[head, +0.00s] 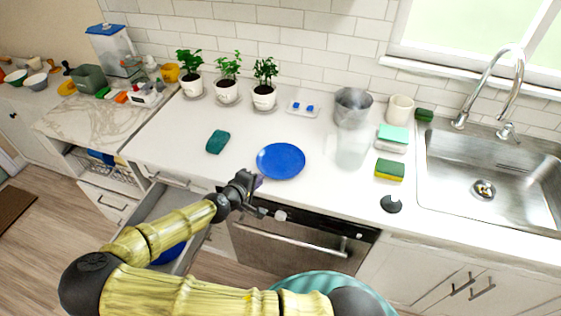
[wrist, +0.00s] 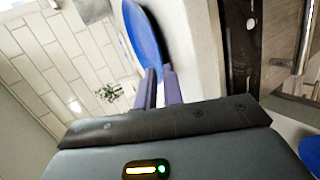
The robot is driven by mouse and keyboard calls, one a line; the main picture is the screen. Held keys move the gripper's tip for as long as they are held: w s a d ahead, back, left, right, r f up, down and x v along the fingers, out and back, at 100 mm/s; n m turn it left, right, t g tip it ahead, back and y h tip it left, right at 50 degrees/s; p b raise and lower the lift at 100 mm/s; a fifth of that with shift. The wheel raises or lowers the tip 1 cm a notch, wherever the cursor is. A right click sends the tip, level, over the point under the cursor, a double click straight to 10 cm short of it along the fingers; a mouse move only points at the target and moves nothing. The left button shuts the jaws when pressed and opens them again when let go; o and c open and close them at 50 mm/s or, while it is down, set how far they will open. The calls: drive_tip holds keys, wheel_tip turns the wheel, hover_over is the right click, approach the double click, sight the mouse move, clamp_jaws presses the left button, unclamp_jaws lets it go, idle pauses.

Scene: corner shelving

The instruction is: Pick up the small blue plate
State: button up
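The small blue plate (head: 281,161) lies on the white counter in front of the potted plants, near the counter's front edge. In the wrist view the plate (wrist: 143,35) is seen steeply from the side, its rim reaching between my fingers. My gripper (head: 257,181) is at the plate's lower left rim in the head view. Its two purple fingers (wrist: 159,74) are close together, with the rim between them, and look shut on it. The plate looks flat on the counter; a lift from the surface cannot be seen.
A dark green cloth (head: 218,142) lies left of the plate. A metal cup (head: 353,106), sponges (head: 390,170) and the sink (head: 485,185) are to the right. Below the counter are an open drawer (head: 150,212) with a blue item (head: 169,254) and a dishwasher (head: 300,240).

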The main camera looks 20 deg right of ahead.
sight(267, 175)
drive_tip(key=shift+p+x, duration=0.8)
drive_tip(key=shift+x, duration=1.55)
drive_tip(key=shift+s, duration=0.1)
clamp_jaws()
drive_tip(key=shift+r, duration=0.1)
drive_tip(key=shift+r, duration=0.1)
wheel_tip(267, 175, up, 10)
drive_tip(key=b, duration=0.1)
drive_tip(key=shift+b, duration=0.4)
